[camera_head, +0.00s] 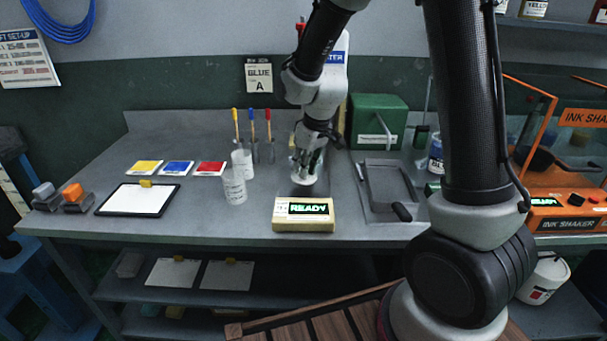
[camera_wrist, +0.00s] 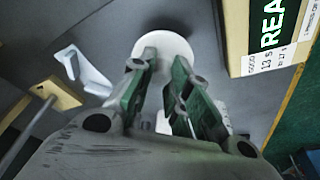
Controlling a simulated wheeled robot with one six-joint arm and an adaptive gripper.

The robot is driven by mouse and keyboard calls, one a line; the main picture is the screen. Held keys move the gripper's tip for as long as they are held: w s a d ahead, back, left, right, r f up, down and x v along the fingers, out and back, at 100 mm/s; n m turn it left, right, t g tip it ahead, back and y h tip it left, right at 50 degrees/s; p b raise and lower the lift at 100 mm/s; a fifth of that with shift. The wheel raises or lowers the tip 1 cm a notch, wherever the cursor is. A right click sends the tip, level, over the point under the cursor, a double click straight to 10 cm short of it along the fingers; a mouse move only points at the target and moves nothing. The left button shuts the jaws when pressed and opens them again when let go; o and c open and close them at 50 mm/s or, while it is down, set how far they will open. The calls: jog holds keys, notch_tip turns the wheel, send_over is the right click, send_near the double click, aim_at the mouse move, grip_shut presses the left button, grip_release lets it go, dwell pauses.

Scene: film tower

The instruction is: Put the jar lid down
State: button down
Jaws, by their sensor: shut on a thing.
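My gripper (camera_head: 307,160) points down over the bench, just behind the box with the READY display. It is shut on a pale round thing, which I take to be the jar lid (camera_wrist: 165,46). In the wrist view the lid's white disc shows between and beyond the green-padded fingers (camera_wrist: 163,88), which partly cover it. In the head view a white round shape (camera_head: 304,178) shows below the fingers. I cannot tell whether the lid touches the surface under it.
The box with the READY display (camera_head: 303,223) stands in front of the gripper. Clear cups (camera_head: 234,187) are to the left, with colour cards (camera_head: 177,167) beyond. A grey tray (camera_head: 388,185) and green box (camera_head: 378,120) are to the right.

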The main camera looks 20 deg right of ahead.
jog(key=shift+f, duration=1.2)
jog(key=shift+f, duration=0.2)
jog(key=c, duration=1.4)
grip_release()
jog(key=shift+o, duration=0.2)
jog(key=v, duration=1.3)
jog(key=s+d+r+m, duration=0.3)
jog(key=s+d, duration=0.3)
jog(key=s, duration=0.5)
jog(key=s+d+r+m+t+h, duration=0.1)
jog(key=s+d+r+m, duration=0.2)
jog(key=s, duration=0.9)
jog(key=d+r, duration=0.2)
jog(key=d, duration=0.2)
jog(key=shift+s+r+h, duration=0.2)
jog(key=shift+r+h, duration=0.1)
